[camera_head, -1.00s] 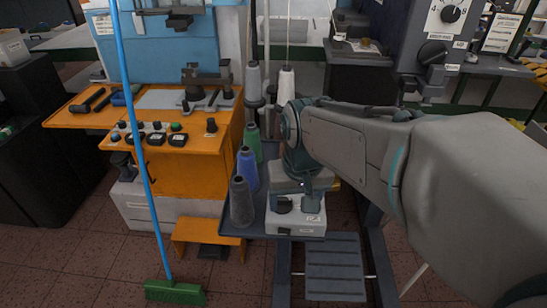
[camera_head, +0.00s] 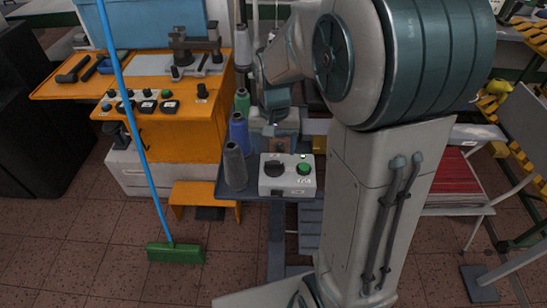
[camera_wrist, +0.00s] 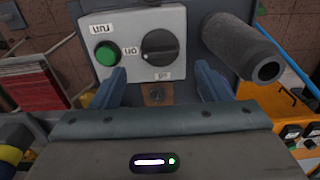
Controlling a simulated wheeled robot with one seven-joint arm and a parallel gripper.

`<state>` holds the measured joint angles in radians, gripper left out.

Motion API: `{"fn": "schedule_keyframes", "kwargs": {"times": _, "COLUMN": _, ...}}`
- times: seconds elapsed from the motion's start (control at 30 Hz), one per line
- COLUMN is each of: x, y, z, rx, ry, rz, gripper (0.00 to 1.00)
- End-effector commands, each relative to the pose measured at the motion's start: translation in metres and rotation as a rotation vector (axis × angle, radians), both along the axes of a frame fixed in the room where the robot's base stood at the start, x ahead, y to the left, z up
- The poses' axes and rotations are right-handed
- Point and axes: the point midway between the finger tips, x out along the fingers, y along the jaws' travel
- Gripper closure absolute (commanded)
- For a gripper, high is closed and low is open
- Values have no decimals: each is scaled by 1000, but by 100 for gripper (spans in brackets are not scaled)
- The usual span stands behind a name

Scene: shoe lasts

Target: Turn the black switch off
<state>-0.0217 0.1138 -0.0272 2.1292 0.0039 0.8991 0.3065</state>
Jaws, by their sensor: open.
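The black switch (camera_head: 274,168) is a round rotary knob on a pale grey box at the front of a blue-grey stand. It also shows in the wrist view (camera_wrist: 160,47), where a pale mark on it points left toward a small label. A green button (camera_wrist: 106,54) sits beside it on the same box and shows in the head view too (camera_head: 304,168). My gripper (camera_wrist: 163,86) is open and empty, its two blue-grey fingers spread near the box's edge below the knob, apart from it in the picture. In the head view the fingers cannot be clearly made out.
Yarn cones (camera_head: 234,163) stand close beside the box; a grey cone (camera_wrist: 240,48) is near my gripper. An orange bench (camera_head: 160,125) with controls stands left. A blue-handled broom (camera_head: 175,252) leans before it. A red stack (camera_head: 450,172) is at right.

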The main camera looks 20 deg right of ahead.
Motion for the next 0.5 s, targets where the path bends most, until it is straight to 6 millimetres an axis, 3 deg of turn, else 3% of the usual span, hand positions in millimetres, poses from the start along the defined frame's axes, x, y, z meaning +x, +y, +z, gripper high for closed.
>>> {"fn": "schedule_keyframes", "kwargs": {"times": 0.2, "x": 0, "y": 0, "z": -38, "rx": 0, "ry": 3, "rz": 0, "gripper": 31}}
{"fn": "schedule_keyframes", "kwargs": {"times": 0.5, "x": 0, "y": 0, "z": -55, "rx": 0, "ry": 0, "rz": 0, "gripper": 31}}
